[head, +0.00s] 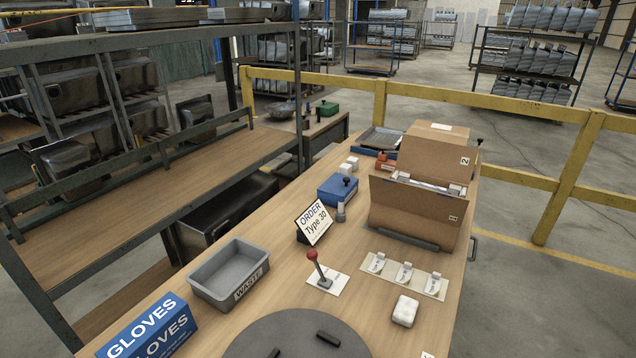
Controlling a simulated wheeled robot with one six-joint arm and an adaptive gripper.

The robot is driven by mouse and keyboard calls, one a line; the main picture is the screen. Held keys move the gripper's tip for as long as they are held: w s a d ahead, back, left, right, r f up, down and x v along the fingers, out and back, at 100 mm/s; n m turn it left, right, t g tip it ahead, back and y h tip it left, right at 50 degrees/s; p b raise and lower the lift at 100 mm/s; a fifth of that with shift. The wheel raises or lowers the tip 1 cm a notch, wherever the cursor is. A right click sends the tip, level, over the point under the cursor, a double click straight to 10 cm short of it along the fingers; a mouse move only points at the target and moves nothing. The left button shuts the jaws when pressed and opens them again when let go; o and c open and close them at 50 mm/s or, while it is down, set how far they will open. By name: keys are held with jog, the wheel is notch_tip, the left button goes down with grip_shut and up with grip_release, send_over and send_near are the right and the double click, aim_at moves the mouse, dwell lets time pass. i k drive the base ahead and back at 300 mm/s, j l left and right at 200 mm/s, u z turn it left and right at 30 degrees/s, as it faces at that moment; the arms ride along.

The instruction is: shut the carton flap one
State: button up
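The open brown cardboard carton (461,230) stands on the right side of the wooden bench. The flap marked 1 (415,207) is at its near side, open. I cannot tell for sure where this flap meets the near wall. The flap marked 2 (432,160) stands upright at the far side. Pale items (428,183) show in the opening between the two flaps. My gripper is not in view.
A dark rail (402,239) lies before the carton. Nearer are cards with small parts (404,275), a white block (405,311), a red-knobbed lever (318,270), an order sign (314,223), a grey waste bin (230,274) and a dark disc (300,328). A yellow railing (420,92) runs behind.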

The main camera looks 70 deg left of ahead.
aim_at(447, 208)
jog(key=u, duration=3.45)
jog(key=l+u, duration=0.1)
jog(key=u, duration=0.35)
jog(key=k+u, duration=0.1)
jog(key=u, duration=0.3)
jog(key=l+u, duration=0.1)
jog(key=u, duration=0.35)
jog(key=k+u, duration=0.15)
jog(key=u, duration=0.25)
jog(key=k+u, duration=0.1)
jog(key=k, duration=1.7)
jog(key=k+z, duration=0.1)
jog(key=k, duration=0.7)
jog(key=k+l, duration=0.15)
jog(key=k, duration=0.7)
jog(key=z, duration=1.4)
jog(key=k+l, duration=0.05)
